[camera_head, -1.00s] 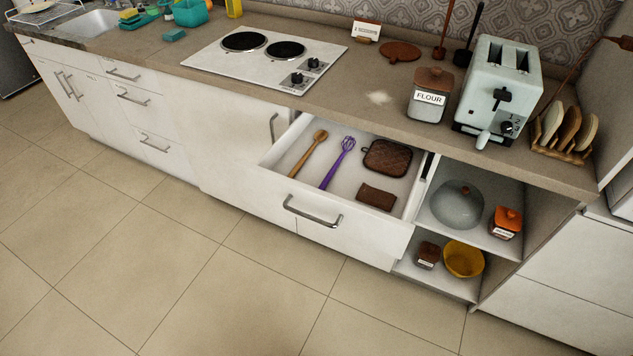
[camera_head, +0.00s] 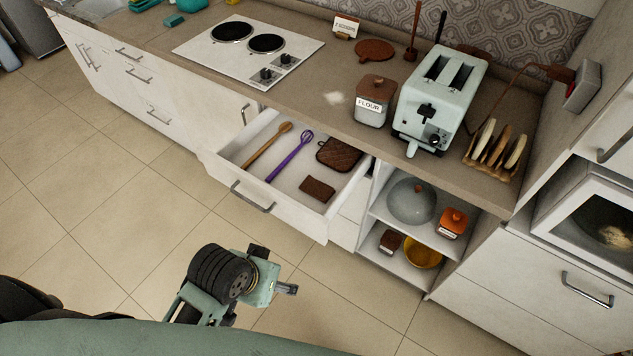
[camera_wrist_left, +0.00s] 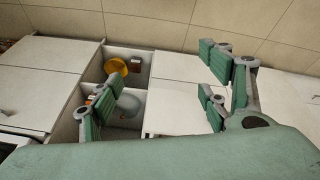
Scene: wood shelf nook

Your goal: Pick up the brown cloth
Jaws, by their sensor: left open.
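The brown cloth (camera_head: 317,189) is a small folded dark-brown piece lying flat in the front right part of the open drawer (camera_head: 234,177). I cannot make it out in the left wrist view. My left arm shows low in the head view, in front of the drawer and well apart from the cloth; its fingers are not clear there. In the left wrist view my left gripper (camera_wrist_left: 155,97) has its green fingers spread wide with nothing between them. My right gripper is not in view.
The drawer also holds a wooden utensil (camera_head: 267,146), a purple whisk (camera_head: 290,156) and a brown quilted pot holder (camera_head: 339,154). Right of it, open shelves hold a grey dome (camera_head: 411,201) and a yellow bowl (camera_head: 423,252). A toaster (camera_head: 440,100) stands on the counter. The floor is clear.

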